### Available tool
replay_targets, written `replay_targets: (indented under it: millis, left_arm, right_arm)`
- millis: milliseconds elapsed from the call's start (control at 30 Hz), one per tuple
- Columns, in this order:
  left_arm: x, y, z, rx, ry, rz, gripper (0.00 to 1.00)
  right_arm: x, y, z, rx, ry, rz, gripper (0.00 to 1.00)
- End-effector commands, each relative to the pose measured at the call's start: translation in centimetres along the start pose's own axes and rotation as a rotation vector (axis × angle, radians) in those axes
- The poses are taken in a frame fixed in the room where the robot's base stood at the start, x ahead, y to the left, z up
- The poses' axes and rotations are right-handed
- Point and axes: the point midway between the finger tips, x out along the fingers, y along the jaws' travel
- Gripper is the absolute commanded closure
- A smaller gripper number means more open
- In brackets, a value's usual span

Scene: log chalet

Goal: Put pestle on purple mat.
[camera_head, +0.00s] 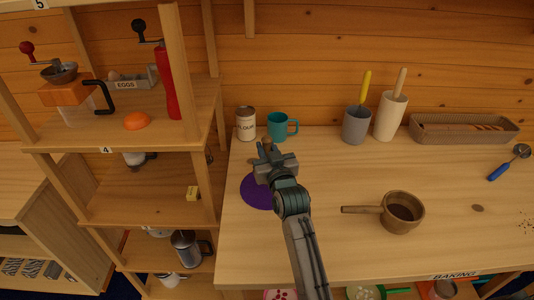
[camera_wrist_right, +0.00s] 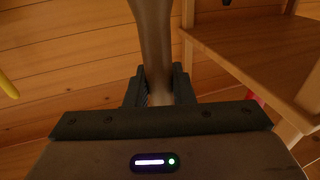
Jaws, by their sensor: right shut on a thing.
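The purple mat (camera_head: 257,197) lies on the left part of the wooden table, partly hidden by my right gripper and arm. My right gripper (camera_head: 266,154) is over the mat's far edge in the head view, and its height above it is hard to tell. In the right wrist view it (camera_wrist_right: 159,88) is shut on a smooth brown pestle (camera_wrist_right: 153,38), which runs up out of the picture. In the head view the pestle is mostly hidden by the gripper. My left gripper is not in view.
A white can (camera_head: 246,124) and a teal mug (camera_head: 278,127) stand just behind the gripper. A wooden pot (camera_head: 408,212) with a handle sits to the right. A grey cup (camera_head: 356,125) and a wicker basket (camera_head: 462,127) stand at the back. A shelf (camera_head: 150,205) is on the left.

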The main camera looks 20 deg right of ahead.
Motion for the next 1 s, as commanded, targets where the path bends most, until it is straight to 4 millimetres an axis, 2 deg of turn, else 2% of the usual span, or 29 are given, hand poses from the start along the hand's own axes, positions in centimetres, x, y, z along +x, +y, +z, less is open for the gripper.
replay_targets:
  millis: [100,200,567,600,667,1000]
  left_arm:
    - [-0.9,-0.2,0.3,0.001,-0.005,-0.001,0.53]
    - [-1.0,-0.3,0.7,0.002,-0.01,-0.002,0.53]
    - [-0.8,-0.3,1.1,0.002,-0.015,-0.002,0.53]
    - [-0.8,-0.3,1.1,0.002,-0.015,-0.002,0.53]
    - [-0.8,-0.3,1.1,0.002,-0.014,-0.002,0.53]
    - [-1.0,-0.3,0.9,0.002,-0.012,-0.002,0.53]
  right_arm:
    - [-0.1,0.0,1.6,-0.001,-0.005,-0.001,1.0]
    - [-0.2,0.0,2.4,-0.001,-0.002,0.0,1.0]
    - [-0.2,0.0,2.9,0.0,-0.002,0.0,1.0]
    - [-0.2,0.0,2.8,0.0,-0.002,0.0,0.71]
    - [-0.2,0.0,2.8,0.0,-0.002,0.0,0.59]
    - [-0.2,0.0,2.4,0.0,-0.001,0.0,0.57]
